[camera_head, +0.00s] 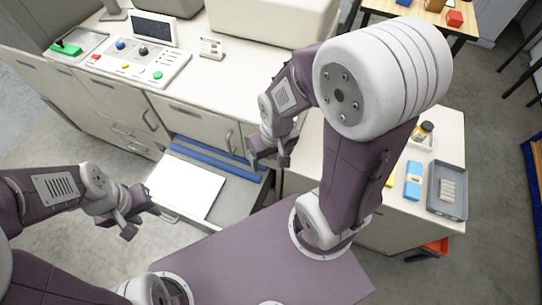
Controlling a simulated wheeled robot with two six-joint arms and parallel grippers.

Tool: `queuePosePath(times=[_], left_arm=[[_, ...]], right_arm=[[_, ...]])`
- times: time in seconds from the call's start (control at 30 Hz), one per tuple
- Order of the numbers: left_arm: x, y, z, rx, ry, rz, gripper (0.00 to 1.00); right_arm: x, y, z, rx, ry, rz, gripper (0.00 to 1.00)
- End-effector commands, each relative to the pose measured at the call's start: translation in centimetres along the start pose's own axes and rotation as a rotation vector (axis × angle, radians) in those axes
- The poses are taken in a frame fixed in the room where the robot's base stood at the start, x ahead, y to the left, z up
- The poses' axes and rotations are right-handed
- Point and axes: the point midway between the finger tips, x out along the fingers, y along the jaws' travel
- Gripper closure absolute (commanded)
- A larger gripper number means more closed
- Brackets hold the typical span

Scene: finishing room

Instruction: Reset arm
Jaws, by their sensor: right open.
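My left arm reaches in from the left, and its gripper (141,216) hangs over the floor just left of the pulled-out drawer. Its fingers look apart, with nothing between them. My right arm comes from the right and bends toward the middle. Its gripper (269,161) is open and empty, at the right end of the drawer in front of the cabinet. The drawer (240,205) is open, with a white flat panel (186,188) and blue strips (215,160) in it. My right arm hides part of the right-hand counter.
A control panel (135,62) with coloured buttons and a small screen (153,28) stand on the back counter (205,80). The floor at left is clear.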

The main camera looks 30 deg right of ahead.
Motion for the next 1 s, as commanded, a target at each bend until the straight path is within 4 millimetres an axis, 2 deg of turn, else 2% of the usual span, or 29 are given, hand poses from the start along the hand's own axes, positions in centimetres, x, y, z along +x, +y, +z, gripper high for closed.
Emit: queuePosePath(times=[0.07,0.17,0.4,0.43,1.0], left_arm=[[0.2,0.0,0.0,0.0,0.0,0.0,0.64],[2.1,0.0,0.2,0.0,0.0,0.0,0.64],[11.0,-0.2,1.2,0.0,-0.001,0.0,0.64],[11.6,-0.2,1.2,0.0,-0.001,0.0,0.64],[11.0,-0.2,1.1,0.0,0.0,0.0,0.64]], right_arm=[[0.2,0.0,0.0,0.0,-0.001,0.0,0.21],[2.1,0.1,0.2,-0.001,-0.001,0.0,0.21],[11.0,0.2,1.1,-0.001,-0.002,0.0,0.21],[11.6,0.2,1.2,-0.001,-0.002,0.0,0.21],[11.0,0.2,1.1,-0.002,-0.002,0.0,0.21]])
